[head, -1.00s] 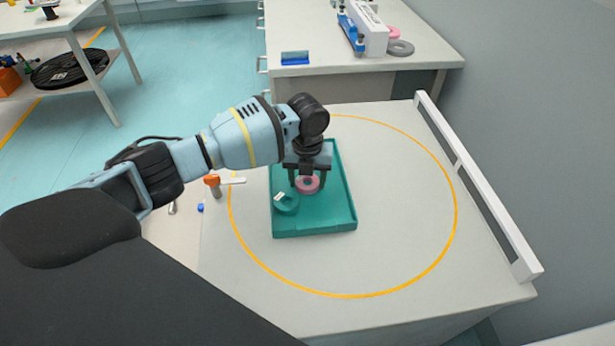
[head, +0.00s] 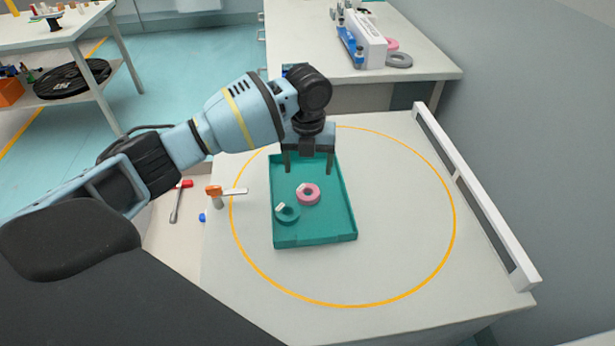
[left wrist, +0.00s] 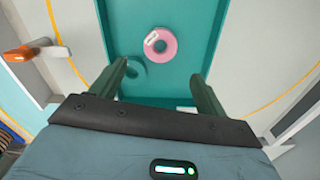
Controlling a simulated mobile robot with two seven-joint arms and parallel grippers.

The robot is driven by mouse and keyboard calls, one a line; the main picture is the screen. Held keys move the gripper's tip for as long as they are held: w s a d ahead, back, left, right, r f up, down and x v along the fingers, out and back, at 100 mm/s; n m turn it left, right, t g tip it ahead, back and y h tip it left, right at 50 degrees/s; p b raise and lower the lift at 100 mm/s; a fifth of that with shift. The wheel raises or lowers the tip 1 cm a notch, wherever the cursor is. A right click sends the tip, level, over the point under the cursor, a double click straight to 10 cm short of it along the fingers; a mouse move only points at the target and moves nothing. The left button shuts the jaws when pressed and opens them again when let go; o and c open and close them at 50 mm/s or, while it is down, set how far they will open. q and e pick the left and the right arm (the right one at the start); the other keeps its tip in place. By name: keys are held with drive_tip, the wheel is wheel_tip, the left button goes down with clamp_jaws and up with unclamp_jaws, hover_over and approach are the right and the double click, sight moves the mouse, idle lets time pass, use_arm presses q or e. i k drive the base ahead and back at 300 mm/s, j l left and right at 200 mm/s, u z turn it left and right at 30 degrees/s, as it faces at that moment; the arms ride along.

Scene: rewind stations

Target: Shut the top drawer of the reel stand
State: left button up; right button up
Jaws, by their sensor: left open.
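I cannot make out the reel stand or its top drawer for certain in either view. My left gripper (head: 308,170) is open and empty over the far part of a teal tray (head: 315,241). A pink ring-shaped reel (head: 308,194) with a white tag lies in the tray, apart from the fingers. A teal reel (head: 287,214) lies beside it, nearer the front left. In the left wrist view the pink reel (left wrist: 160,44) shows beyond the open fingers (left wrist: 158,72), and the left finger partly covers the teal reel. My right gripper is not in view.
The tray stands inside a yellow circle on a pale table (head: 400,220) with a white rail (head: 475,195) on its right. An orange-handled lever (head: 215,192) stands left of the tray. A bench (head: 420,65) with side handles stands behind. The table's front right is clear.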

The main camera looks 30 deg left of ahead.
sight(179, 245)
drive_tip(key=k+l, duration=0.3)
drive_tip(key=k, duration=0.15)
drive_tip(key=k+l, duration=0.35)
drive_tip(key=k, duration=0.1)
